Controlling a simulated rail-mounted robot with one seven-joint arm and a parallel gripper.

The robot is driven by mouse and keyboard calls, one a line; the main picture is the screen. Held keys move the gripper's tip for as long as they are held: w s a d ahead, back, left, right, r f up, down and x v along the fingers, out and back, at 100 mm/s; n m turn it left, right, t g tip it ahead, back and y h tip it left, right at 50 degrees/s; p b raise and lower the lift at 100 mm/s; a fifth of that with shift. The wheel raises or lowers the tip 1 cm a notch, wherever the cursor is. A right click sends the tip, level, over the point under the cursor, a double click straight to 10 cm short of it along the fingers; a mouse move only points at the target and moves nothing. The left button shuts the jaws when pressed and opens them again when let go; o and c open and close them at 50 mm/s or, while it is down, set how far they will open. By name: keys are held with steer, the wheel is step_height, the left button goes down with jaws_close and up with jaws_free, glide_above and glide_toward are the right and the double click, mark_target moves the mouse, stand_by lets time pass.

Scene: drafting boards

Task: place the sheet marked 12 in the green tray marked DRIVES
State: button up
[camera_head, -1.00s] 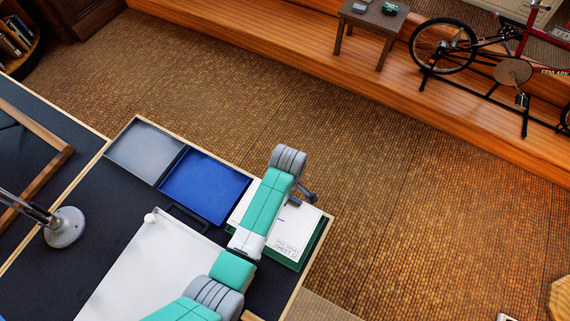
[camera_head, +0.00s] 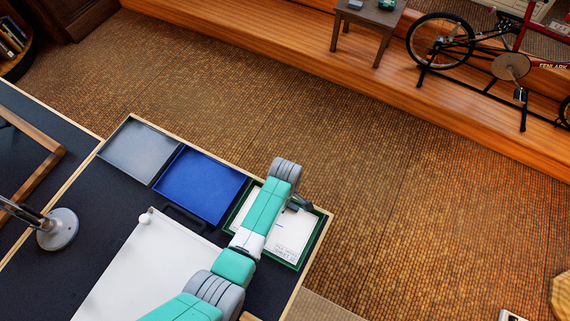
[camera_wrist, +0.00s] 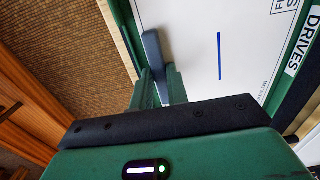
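The white sheet (camera_head: 291,229) lies inside or just over the rim of the green tray (camera_head: 294,266) at the right end of the board. Its small print is too blurred now to read fully. In the wrist view the sheet (camera_wrist: 190,50) shows a blue line, and the green tray's rim carries a DRIVES label (camera_wrist: 302,45). My gripper (camera_head: 300,203) is at the tray's far right edge. In the wrist view my gripper (camera_wrist: 162,82) has its two green fingers close on either side of a grey bar (camera_wrist: 154,50) at the sheet's edge. My arm hides part of the tray.
An empty blue tray (camera_head: 201,186) and an empty grey tray (camera_head: 139,150) stand to the left along the board's edge. A large white paper (camera_head: 150,265) covers the board's middle. A lamp base (camera_head: 57,230) stands at left. Open floor lies beyond the edge.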

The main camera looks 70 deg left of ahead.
steer(key=o, duration=0.4)
steer(key=shift+c, duration=0.2)
steer(key=shift+s+d, duration=0.1)
steer(key=shift+r, duration=0.3)
step_height(320, 180, up, 12)
steer(key=p, duration=0.3)
steer(key=shift+f, duration=0.1)
